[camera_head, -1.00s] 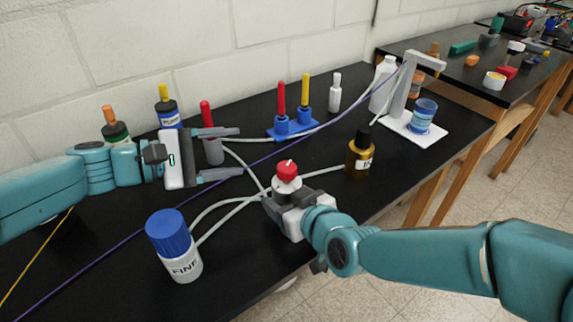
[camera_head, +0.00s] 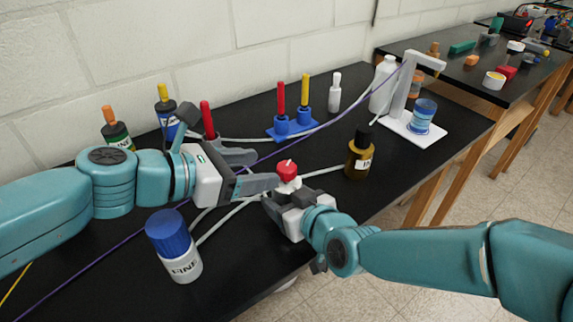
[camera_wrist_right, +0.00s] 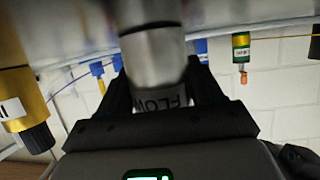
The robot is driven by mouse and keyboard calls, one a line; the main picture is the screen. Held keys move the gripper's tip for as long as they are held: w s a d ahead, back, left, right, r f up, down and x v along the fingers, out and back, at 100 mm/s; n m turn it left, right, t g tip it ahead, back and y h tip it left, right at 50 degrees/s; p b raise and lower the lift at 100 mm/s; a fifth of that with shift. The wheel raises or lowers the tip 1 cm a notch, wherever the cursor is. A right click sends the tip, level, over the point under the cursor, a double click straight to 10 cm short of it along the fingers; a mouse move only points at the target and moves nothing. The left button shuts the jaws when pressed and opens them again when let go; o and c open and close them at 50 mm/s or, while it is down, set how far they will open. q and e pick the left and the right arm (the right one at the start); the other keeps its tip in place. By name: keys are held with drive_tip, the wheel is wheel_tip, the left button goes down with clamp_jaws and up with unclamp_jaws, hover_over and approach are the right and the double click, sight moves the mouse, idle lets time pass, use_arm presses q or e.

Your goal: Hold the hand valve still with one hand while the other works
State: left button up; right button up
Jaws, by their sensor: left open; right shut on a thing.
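The hand valve (camera_head: 287,170) has a red knob on a white and grey body and stands near the front edge of the black table. My right gripper (camera_head: 284,197) is shut on the valve's body below the knob. In the right wrist view the valve's grey cylinder (camera_wrist_right: 154,60), with a label reading FLOW, sits between the fingers of my right gripper (camera_wrist_right: 157,97). My left gripper (camera_head: 266,169) is open and just left of the red knob. Its lower finger reaches close to the knob; I cannot tell whether they touch.
A white bottle with a blue cap (camera_head: 174,246) stands at the front left. A brown bottle (camera_head: 360,155) stands right of the valve. Pale tubes (camera_head: 322,171) and a purple cable (camera_head: 97,262) cross the table. A blue stand (camera_head: 292,127) holds red and yellow pieces behind.

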sight(285, 166)
use_arm(q)
drive_tip(key=x, duration=0.7)
drive_tip(key=shift+d+f, duration=0.1)
drive_tip(key=shift+c, duration=0.3)
drive_tip(key=shift+w, duration=0.1)
drive_tip(key=c, duration=0.9)
